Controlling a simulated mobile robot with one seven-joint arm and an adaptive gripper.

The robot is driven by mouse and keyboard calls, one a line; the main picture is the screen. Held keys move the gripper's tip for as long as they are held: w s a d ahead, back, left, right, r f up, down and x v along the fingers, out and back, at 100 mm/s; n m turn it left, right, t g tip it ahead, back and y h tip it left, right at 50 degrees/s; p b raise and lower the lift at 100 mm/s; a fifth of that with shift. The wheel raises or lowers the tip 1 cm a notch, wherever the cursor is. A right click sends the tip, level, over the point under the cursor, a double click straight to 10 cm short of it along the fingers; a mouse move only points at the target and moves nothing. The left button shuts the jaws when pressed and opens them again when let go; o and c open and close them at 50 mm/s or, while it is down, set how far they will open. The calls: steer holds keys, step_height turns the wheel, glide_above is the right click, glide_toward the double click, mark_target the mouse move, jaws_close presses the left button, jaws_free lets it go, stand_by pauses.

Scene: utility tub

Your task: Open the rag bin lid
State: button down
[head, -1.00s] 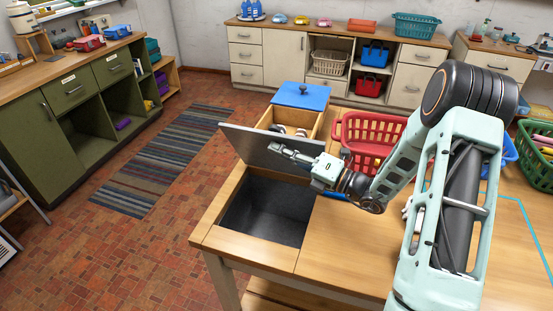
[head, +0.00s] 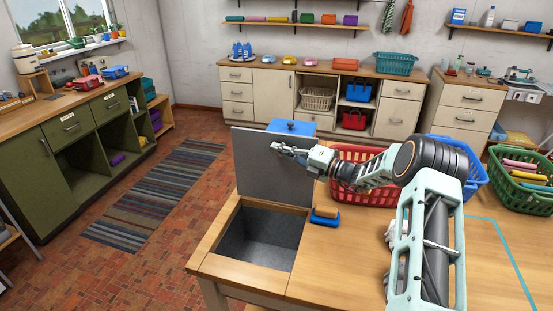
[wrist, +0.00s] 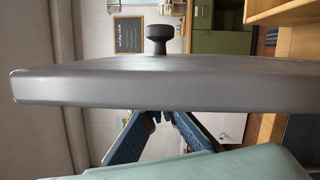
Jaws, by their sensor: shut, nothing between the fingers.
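The rag bin (head: 255,242) is a dark grey well set in the left end of the wooden table, and its opening shows uncovered. Its flat grey lid (head: 258,182) stands nearly upright at the back edge of the opening. My gripper (head: 276,148) is shut and empty at the lid's near face, close to the top. In the wrist view the lid (wrist: 160,88) crosses as a grey band with a dark knob (wrist: 158,38) on its other side. My fingers (wrist: 160,122) lie against or very near the lid; contact is hard to tell.
A blue-lidded box (head: 292,127) stands behind the lid. A red basket (head: 358,165) and a blue brush-like item (head: 325,217) are right of the bin. A green basket (head: 520,180) stands far right. The table's front middle is clear.

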steer(key=shift+w+d+m, duration=0.3)
steer(key=shift+w+m, duration=0.1)
steer(key=shift+w, duration=0.45)
